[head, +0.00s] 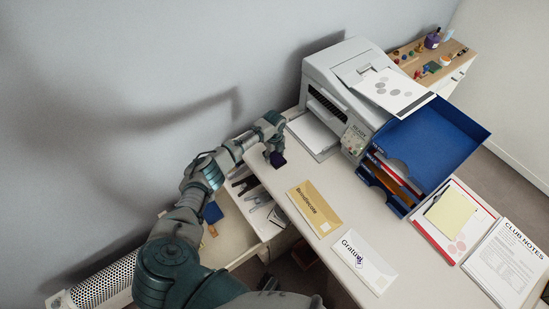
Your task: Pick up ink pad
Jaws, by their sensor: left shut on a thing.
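My left arm reaches in from the bottom left, and its left gripper (274,147) is at the desk's far left edge, just left of the printer. It is shut on a small dark purple-blue block (277,159), which looks like the ink pad. The gripper partly hides the block. I cannot tell whether the block touches the desk top or is held just above it. My right gripper is not in view.
The white desk (320,255) holds a tan envelope (314,207), a white envelope (364,262), a printer (340,88) and a blue tray (450,135). An open drawer (262,222) with tools lies below the arm. A radiator (100,285) stands by the wall.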

